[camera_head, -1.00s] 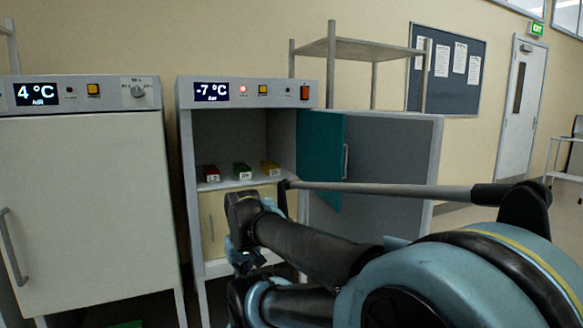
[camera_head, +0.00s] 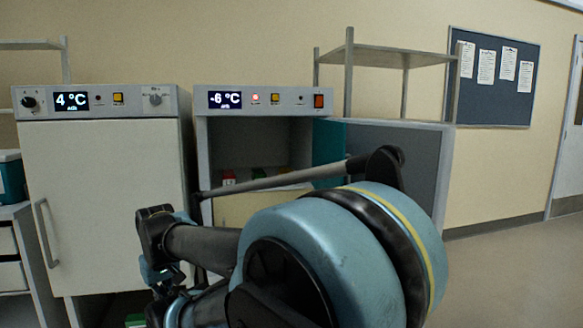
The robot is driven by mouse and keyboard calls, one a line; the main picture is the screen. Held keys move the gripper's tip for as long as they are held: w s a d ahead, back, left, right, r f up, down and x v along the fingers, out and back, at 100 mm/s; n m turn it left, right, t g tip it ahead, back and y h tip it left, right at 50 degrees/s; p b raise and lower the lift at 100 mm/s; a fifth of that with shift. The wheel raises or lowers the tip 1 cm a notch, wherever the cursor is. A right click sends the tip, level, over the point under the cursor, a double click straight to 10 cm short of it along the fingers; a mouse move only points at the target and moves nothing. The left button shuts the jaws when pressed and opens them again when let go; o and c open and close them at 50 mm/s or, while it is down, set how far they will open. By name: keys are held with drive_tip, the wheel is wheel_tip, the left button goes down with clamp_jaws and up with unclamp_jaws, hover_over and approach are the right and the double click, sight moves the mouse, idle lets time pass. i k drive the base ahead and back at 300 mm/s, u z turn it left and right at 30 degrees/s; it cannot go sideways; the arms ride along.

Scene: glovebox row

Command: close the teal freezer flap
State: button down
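The teal freezer flap (camera_head: 328,140) stands open at the right side of the freezer (camera_head: 203,150), which reads -6 °C. Only its upper part shows; my arm covers the lower part and its handle. The freezer's grey outer door (camera_head: 405,165) is also swung open to the right, beyond the flap. Dark jointed parts of my arm are in front of the freezer and the cabinet to its left. I cannot make out my gripper's fingers, nor whether anything touches the flap.
A shut white cabinet (camera_head: 105,190) reading 4 °C stands close on the left. Inside the freezer, a red box (camera_head: 229,177) shows on a shelf; other boxes are mostly hidden. A metal rack (camera_head: 385,52) rises behind. Open floor (camera_head: 510,265) lies to the right.

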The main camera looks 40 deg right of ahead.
sight(329, 136)
drive_tip(key=u, duration=1.15)
drive_tip(key=k, duration=2.55)
drive_tip(key=z, duration=1.55)
drive_tip(key=i, duration=1)
drive_tip(key=u, duration=0.05)
